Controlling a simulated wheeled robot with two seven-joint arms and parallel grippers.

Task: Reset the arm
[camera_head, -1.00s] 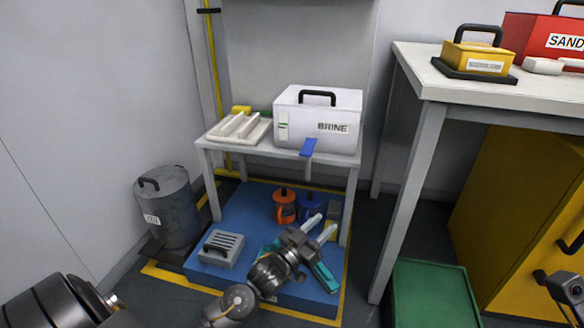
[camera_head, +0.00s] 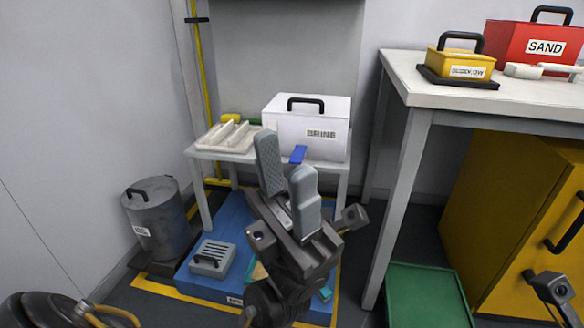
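My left gripper (camera_head: 285,157) is raised in the lower middle of the head view, its two grey fingers pointing up. A gap shows between the fingers and nothing is held there. It stands in front of the small white table and overlaps the lower left of the white BRINE box (camera_head: 334,117) in the picture. A dark part of my own body shows at the bottom left. A small piece with a lens at the right edge looks like part of my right arm; the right gripper itself is not seen.
A blue platform (camera_head: 228,221) lies under the small table (camera_head: 228,156), with a grey slotted box (camera_head: 213,258) on it. A grey bin (camera_head: 158,215) stands left. A taller table (camera_head: 500,95) with yellow and red boxes, a green tray (camera_head: 425,300) and a yellow cabinet (camera_head: 505,215) are right.

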